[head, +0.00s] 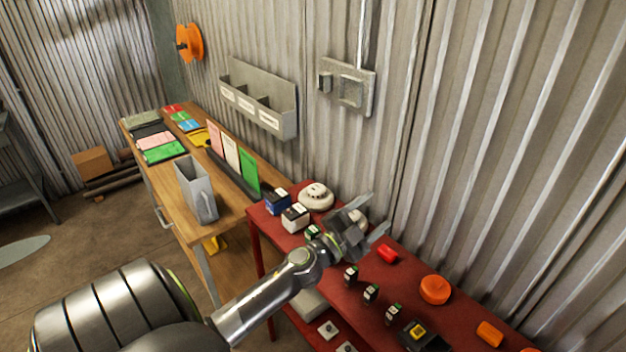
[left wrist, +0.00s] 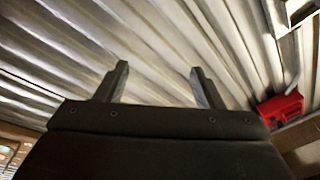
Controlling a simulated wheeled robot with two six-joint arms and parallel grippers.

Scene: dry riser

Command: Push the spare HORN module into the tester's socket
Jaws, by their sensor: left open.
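Several small black modules with green and white tops stand on the red bench, among them a front one (head: 394,314), a middle one (head: 371,293) and a back one (head: 351,275). Their labels are too small to read, so I cannot tell which is HORN. A black device with a yellow part (head: 418,332) sits at the bottom edge, partly cut off; I cannot tell whether it is the tester. My left gripper (head: 373,216) is above the bench near the wall, open and empty. Its two fingers also show apart in the left wrist view (left wrist: 158,82). My right gripper is out of view.
The red bench (head: 335,303) also holds white round detectors (head: 316,197), a red piece (head: 387,254) and an orange disc (head: 435,289). A corrugated wall (head: 480,150) rises close behind. A wooden table (head: 170,190) stands to the left.

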